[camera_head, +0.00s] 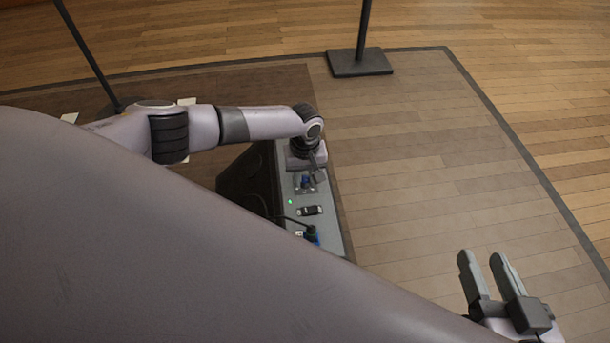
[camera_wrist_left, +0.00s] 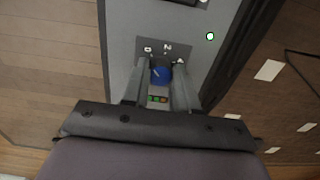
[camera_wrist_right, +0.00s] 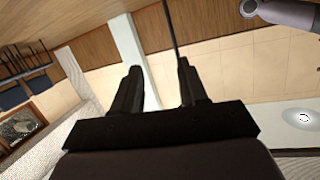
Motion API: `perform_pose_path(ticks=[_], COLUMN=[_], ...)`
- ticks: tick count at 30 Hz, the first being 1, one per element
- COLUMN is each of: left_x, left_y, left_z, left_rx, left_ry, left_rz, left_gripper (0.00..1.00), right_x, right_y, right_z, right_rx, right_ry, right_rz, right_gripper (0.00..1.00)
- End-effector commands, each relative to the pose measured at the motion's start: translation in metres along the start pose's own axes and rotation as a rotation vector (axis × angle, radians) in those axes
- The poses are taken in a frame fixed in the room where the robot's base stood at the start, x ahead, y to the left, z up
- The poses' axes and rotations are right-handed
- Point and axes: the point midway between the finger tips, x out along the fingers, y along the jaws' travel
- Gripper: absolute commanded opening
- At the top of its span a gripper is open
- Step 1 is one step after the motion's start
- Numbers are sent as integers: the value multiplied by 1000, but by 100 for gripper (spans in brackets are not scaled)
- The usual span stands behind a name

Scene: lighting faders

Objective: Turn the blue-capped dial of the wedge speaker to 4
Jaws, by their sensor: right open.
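The wedge speaker's grey panel (camera_head: 335,232) lies below my left arm in the head view. Its blue-capped dial (camera_head: 306,181) also shows in the left wrist view (camera_wrist_left: 161,76), on a dark plate with pale marks around it. I cannot read the dial's setting for sure. My left gripper (camera_wrist_left: 161,66) has one finger on each side of the blue cap, with no clear gap between fingers and cap. My right gripper (camera_head: 485,262) is open and empty, over the floor at the lower right, away from the speaker.
A small green light (camera_head: 291,201), a black switch (camera_head: 310,210) and a blue plug (camera_head: 312,234) with a black cable sit on the panel near the dial. A stand with a square black base (camera_head: 360,63) is behind. The wooden floor to the right is clear.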

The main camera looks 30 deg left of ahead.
Motion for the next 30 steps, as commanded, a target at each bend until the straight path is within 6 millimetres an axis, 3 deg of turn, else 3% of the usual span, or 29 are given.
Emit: perform_pose_path(ticks=[14,30], left_x=[-2,0], left_y=[0,0], left_z=[2,2], left_rx=[62,396], left_ry=[-5,-6], left_rz=[1,0], left_gripper=[0,0], right_x=[0,15], right_y=[-5,-19], right_z=[-4,-3], right_rx=[39,180], right_ry=[-30,-110], right_rz=[-20,-79], right_gripper=[43,43])
